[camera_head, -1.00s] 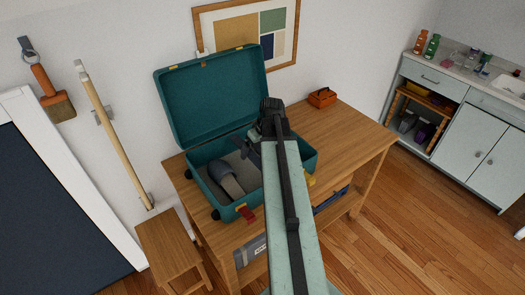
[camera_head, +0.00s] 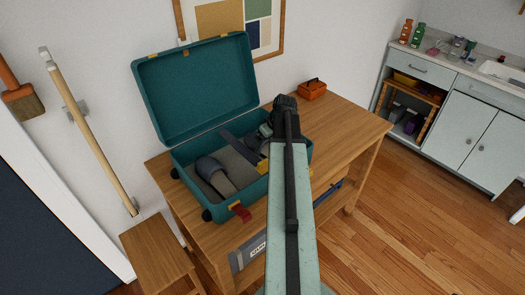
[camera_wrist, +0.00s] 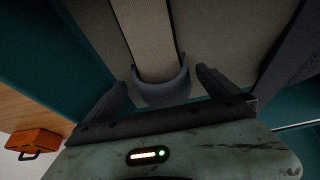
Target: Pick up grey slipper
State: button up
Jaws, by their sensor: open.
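The grey slipper (camera_head: 209,168) lies in the open teal suitcase (camera_head: 187,188) on the wooden table, in the left part of the tray. My gripper (camera_head: 263,135) is over the suitcase's back right part, partly hidden by my arm. In the wrist view my gripper (camera_wrist: 161,82) is open, and a rounded grey slipper end (camera_wrist: 163,94) with a beige insole shows between its fingers, with gaps on both sides. I cannot tell whether this is the same slipper as the one at the left.
The raised suitcase lid (camera_head: 195,88) stands behind the tray. An orange toolbox (camera_head: 313,90) sits on the table (camera_head: 345,130) to the right, with bare tabletop around it. A wooden stool (camera_head: 155,250) stands at front left.

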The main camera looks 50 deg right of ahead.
aim_at(264, 145)
jog(key=b+x, duration=0.2)
jog(key=x, duration=0.1)
jog(key=shift+a+f, duration=0.1)
jog(key=shift+f, duration=0.15)
jog(key=shift+r, duration=0.2)
jog(key=c, duration=1.5)
notch_tip(264, 145, up, 10)
jog(key=p, duration=1)
jog(key=shift+r+p, duration=0.15)
jog(key=shift+p, duration=0.2)
